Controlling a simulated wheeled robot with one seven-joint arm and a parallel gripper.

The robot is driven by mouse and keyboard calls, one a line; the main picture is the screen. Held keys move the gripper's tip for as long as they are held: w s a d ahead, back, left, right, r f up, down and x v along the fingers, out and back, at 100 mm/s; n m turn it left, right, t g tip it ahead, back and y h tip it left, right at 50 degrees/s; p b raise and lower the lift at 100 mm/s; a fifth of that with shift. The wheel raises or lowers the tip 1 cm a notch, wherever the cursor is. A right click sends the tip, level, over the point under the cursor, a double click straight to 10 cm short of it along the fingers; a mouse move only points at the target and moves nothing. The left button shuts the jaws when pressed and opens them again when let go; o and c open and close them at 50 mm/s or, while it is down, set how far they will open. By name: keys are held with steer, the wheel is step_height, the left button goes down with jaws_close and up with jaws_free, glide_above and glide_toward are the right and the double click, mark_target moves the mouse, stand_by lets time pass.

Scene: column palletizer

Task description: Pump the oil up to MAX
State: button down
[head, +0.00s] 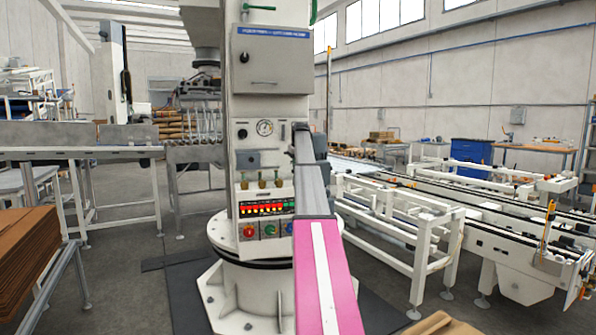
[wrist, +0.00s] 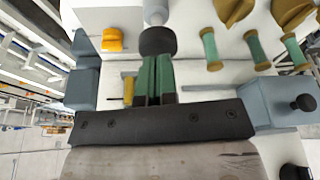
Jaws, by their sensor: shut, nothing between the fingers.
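My gripper (wrist: 155,72) shows in the wrist view with its green-faced fingers together and nothing between them. A round black knob (wrist: 157,40) on a pale grey cylinder (wrist: 155,11) is right at the fingertips; I cannot tell whether they touch. Several brass-capped sight tubes with green inside, one of them here (wrist: 208,47), are to the right. In the head view, brass fittings (head: 262,181) show on the white column (head: 270,95). My gripper is hidden there behind my arm. No oil level or MAX mark is legible.
The column carries a pressure gauge (head: 264,127), a lit indicator panel (head: 265,208) and a red button (head: 248,231). A grey box (wrist: 275,103) with a black knob is close right of my gripper. Conveyors (head: 480,215) stand right, brown stacked sheets (head: 28,255) left.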

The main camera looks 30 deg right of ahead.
steer(key=v, duration=1)
steer(key=shift+r, duration=0.35)
step_height(320, 180, up, 3)
steer(key=shift+a+f, duration=0.1)
stand_by(0.4)
steer(key=shift+w, duration=0.1)
steer(key=x, duration=0.8)
steer(key=s+x, duration=0.1)
steer(key=x, duration=0.4)
steer(key=shift+f, duration=0.5)
